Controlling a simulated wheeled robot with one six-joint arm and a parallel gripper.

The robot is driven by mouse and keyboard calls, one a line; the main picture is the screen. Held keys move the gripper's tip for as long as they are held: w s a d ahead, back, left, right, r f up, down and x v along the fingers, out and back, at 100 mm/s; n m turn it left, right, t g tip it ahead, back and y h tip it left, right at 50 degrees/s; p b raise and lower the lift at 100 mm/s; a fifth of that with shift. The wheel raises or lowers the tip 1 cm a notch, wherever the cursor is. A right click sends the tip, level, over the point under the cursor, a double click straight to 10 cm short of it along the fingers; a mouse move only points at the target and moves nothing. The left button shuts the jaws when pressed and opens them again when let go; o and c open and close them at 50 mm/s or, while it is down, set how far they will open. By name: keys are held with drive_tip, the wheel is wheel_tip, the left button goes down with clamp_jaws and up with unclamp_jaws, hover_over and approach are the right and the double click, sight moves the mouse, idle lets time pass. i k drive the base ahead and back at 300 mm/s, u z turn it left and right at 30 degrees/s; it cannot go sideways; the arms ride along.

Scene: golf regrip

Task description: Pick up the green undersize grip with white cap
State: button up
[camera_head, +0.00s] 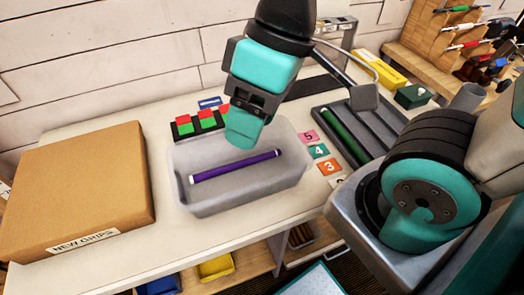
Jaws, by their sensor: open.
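A green grip (342,131) lies lengthwise in a slot of a dark compartment tray (389,122) on the right part of the bench. It is too small to tell the colour of its cap. A purple grip (236,167) with white ends lies in a translucent grey bin (237,196) in the middle of the bench. My gripper (243,134) is open and hangs over the back part of this bin. It is to the left of the green grip and apart from it. No grip shows between its fingers.
A cardboard box (80,185) labelled "NEW GRIPS" fills the left of the bench. Numbered cards (329,167) lie between the bin and the tray. Red and green blocks (207,118) stand behind the bin. A yellow box (380,70) and a dark green box (412,98) stand behind the tray.

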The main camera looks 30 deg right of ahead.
sight(323, 112)
drive_tip(key=k, duration=0.5)
drive_tip(key=z, duration=0.7)
drive_tip(key=i, duration=0.45)
drive_tip(key=z, duration=0.3)
